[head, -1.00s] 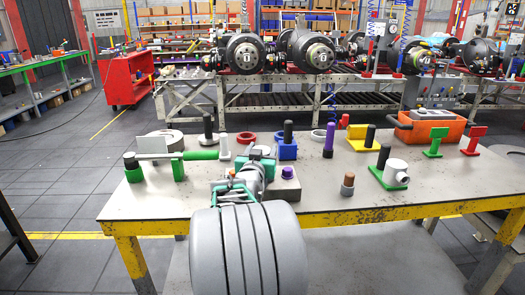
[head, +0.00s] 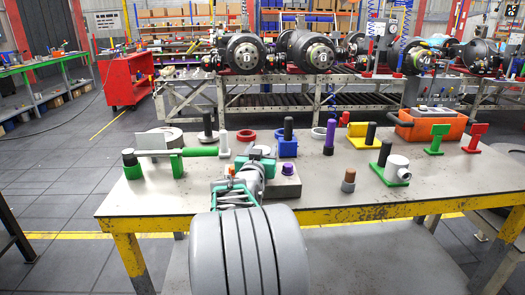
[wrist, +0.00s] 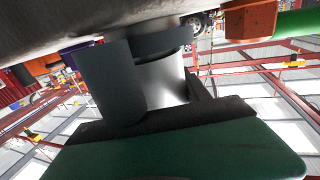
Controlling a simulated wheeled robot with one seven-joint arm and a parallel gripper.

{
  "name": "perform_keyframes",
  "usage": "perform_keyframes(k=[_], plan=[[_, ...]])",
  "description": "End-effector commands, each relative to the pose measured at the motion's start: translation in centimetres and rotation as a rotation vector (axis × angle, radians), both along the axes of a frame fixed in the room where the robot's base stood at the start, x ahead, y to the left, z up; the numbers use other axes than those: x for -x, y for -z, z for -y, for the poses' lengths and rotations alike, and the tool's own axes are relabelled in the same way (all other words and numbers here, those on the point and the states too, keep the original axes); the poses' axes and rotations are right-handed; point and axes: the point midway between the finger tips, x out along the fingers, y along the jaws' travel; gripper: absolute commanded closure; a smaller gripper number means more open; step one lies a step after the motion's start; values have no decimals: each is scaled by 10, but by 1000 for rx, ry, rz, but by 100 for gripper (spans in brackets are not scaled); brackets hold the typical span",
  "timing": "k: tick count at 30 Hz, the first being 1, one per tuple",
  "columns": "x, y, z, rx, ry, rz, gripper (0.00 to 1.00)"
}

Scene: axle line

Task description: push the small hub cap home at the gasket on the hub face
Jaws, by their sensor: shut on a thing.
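My gripper (head: 262,158) is over the front middle of the workbench in the head view, at the left side of a grey block (head: 290,187). In the wrist view it is shut on a silver round piece (wrist: 164,84), which I take to be the small hub cap. A dark curved part (wrist: 118,82) covers its left side. A dark disc-like edge (wrist: 160,43) lies above the silver piece, close under a dark grey surface (wrist: 60,30). I cannot tell whether they touch. I cannot make out the gasket or hub face clearly.
A purple post (head: 329,138), a blue holder (head: 287,148) and a yellow block (head: 361,136) stand behind the grey block. A white fitting on a green base (head: 397,170) and a brown-topped peg (head: 348,180) stand to the right. The bench's front right is clear.

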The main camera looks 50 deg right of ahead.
Motion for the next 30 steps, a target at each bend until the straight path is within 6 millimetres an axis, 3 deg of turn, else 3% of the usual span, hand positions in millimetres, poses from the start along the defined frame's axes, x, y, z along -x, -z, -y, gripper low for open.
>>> perform_keyframes(k=[12, 30], plan=[[0, -15, 0, -3, -1, -1, 100], [0, -14, 0, -1, 0, 0, 100]])
